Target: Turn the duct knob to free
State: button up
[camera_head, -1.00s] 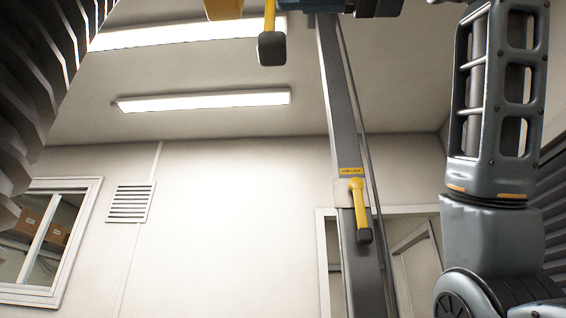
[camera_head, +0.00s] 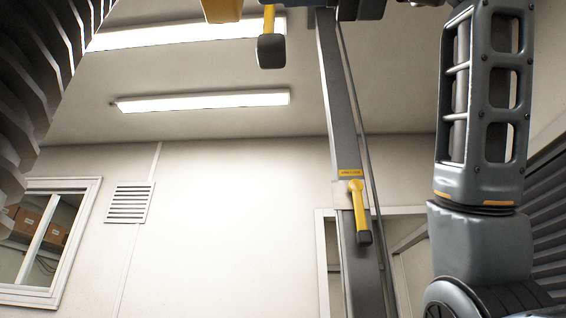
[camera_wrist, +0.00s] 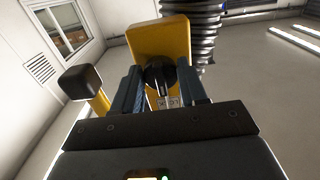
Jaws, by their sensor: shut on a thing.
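The duct knob (camera_wrist: 158,73) is dark and round, on the front of a yellow box (camera_wrist: 160,36) in the wrist view. My gripper (camera_wrist: 161,80) is shut on the knob, with one finger on each side of it. The fingers hide the knob's sides, and I cannot read its setting. A small pale label (camera_wrist: 168,102) shows below it. In the head view the yellow box (camera_head: 222,10) shows only at the top edge, and the knob is out of frame.
A yellow lever with a black grip (camera_head: 271,50) hangs close to the box; it also shows left of my gripper in the wrist view (camera_wrist: 80,83). A second yellow lever (camera_head: 358,210) sits on a grey post (camera_head: 343,120). A ribbed dark duct (camera_wrist: 205,30) runs behind the box.

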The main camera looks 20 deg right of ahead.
jog(key=shift+c, duration=0.5)
jog(key=shift+n, duration=0.3)
jog(key=shift+w+r+n+p, duration=0.15)
jog(key=shift+n+p, duration=0.6)
jog(key=shift+n, duration=3.6)
jog(key=shift+w+r+n+p, duration=0.1)
jog(key=shift+n+p, duration=0.6)
jog(key=shift+n, duration=3.65)
jog(key=o, duration=1)
